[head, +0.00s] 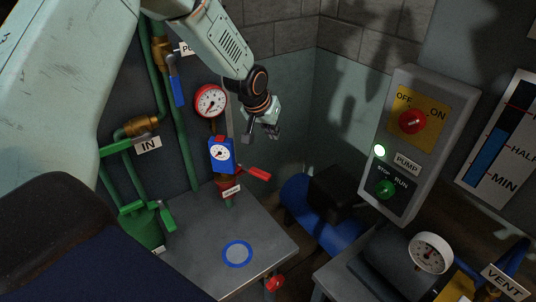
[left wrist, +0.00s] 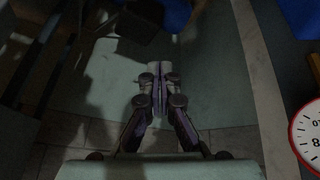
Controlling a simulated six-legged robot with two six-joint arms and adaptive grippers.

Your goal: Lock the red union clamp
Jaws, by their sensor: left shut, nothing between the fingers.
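The red union clamp (head: 229,187) sits low on the pipe, just under a blue meter (head: 221,155) with a white dial. A red lever (head: 260,174) sticks out to the right beside it; I cannot tell whether it is fully closed. A small white label covers part of the clamp's front. My left gripper (head: 261,137) is shut and empty, above and to the right of the meter, apart from the clamp and lever. In the left wrist view its closed fingers (left wrist: 160,76) point up the picture with nothing between them. My right gripper is not in view.
A round red-rimmed gauge (head: 210,101) is left of my gripper and shows at the wrist view's right edge (left wrist: 308,137). A pump switch box (head: 408,140) stands at the right. A blue motor (head: 300,206) lies beside the grey table (head: 190,262). Green pipes run along the left.

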